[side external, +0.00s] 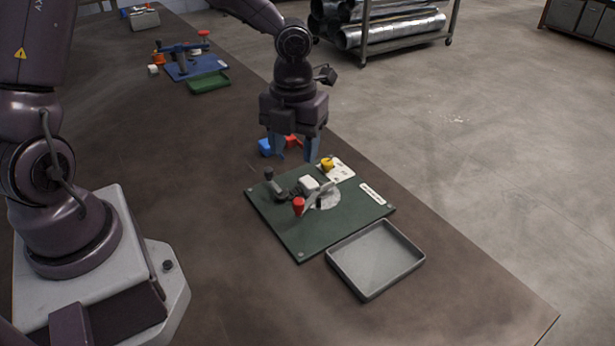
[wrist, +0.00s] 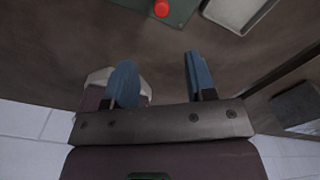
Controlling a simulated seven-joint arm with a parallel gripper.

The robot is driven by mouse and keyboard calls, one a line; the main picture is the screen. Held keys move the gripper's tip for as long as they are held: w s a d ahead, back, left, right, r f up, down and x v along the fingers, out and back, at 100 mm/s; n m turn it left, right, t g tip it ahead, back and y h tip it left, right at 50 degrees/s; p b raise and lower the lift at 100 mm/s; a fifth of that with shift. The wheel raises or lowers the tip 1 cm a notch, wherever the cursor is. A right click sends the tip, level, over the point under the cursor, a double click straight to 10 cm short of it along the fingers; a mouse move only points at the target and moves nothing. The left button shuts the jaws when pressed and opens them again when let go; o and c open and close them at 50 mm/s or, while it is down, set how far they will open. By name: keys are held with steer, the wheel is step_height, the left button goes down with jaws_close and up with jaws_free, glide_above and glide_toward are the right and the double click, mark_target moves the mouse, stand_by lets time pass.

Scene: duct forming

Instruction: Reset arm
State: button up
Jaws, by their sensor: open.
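My gripper (side external: 295,150) hangs above the table at the back edge of the green work board, with its blue fingers apart and nothing between them. In the wrist view my gripper (wrist: 158,82) also shows two separated blue fingers with an empty gap. The red knob also shows at the top of the wrist view (wrist: 161,8).
A grey tray (side external: 375,258) sits in front of the board. The table's right edge is near.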

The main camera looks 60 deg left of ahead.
steer(key=s+a+r+n+t, duration=0.1)
steer(key=s+r+n+t, duration=0.2)
steer(key=s+r+n, duration=0.4)
steer(key=s+a+r+n+t, duration=0.1)
steer(key=s+r+n, duration=0.7)
steer(key=n, duration=1.4)
steer(key=shift+r+t, duration=0.6)
steer(key=shift+t, duration=0.3)
